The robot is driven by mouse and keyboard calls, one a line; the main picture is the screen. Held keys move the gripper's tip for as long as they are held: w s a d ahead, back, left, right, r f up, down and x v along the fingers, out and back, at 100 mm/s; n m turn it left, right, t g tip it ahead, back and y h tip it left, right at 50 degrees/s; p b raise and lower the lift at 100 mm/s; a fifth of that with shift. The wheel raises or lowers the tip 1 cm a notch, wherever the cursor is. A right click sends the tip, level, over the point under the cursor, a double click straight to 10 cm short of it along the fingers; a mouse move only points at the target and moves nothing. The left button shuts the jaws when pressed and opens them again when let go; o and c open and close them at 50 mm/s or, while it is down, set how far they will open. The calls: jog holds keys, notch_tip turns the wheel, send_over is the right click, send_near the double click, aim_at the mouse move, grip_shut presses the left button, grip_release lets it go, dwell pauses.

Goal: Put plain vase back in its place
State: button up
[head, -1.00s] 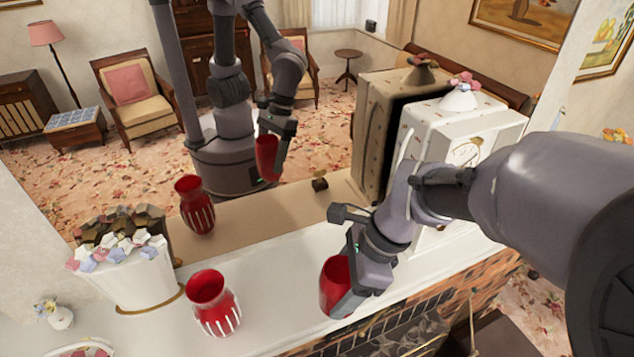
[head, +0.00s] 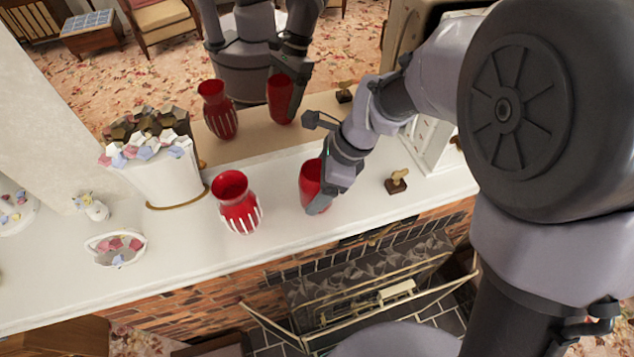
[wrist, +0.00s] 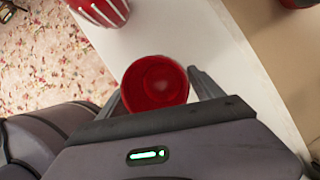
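The plain vase (head: 311,181) is all red with no stripes. My gripper (head: 320,198) is shut on it, with one finger on each side. In the wrist view the vase (wrist: 154,84) sits between the two fingers (wrist: 158,92), and I look into its open mouth. It is about upright over the white mantel, just right of a red vase with white stripes (head: 238,204). The two vases are apart. I cannot tell whether the plain vase's base touches the mantel.
A white flower pot (head: 170,178) stands left of the striped vase. A small oval flower dish (head: 114,250) and a small figurine (head: 93,207) are further left. A small wooden-handled object (head: 397,182) is right of my gripper. A mirror stands behind the mantel (head: 270,228).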

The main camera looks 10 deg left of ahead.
jog(key=shift+o, duration=0.6)
jog(key=shift+r, duration=0.15)
jog(key=s+p+v, duration=0.1)
jog(key=v, duration=1.1)
jog(key=s+d+r+n+t+h, duration=0.1)
jog(key=s+d+r+n+t, duration=0.2)
jog(key=s+d+n, duration=0.35)
jog(key=s+d+r+n+t+h, duration=0.2)
jog(key=s+d+n+t, duration=0.3)
jog(key=d, duration=0.3)
notch_tip(320, 180, down, 34)
jog(key=g+b, duration=0.1)
jog(key=b, duration=3.3)
jog(key=shift+s, duration=0.35)
jog(key=shift+d, duration=0.1)
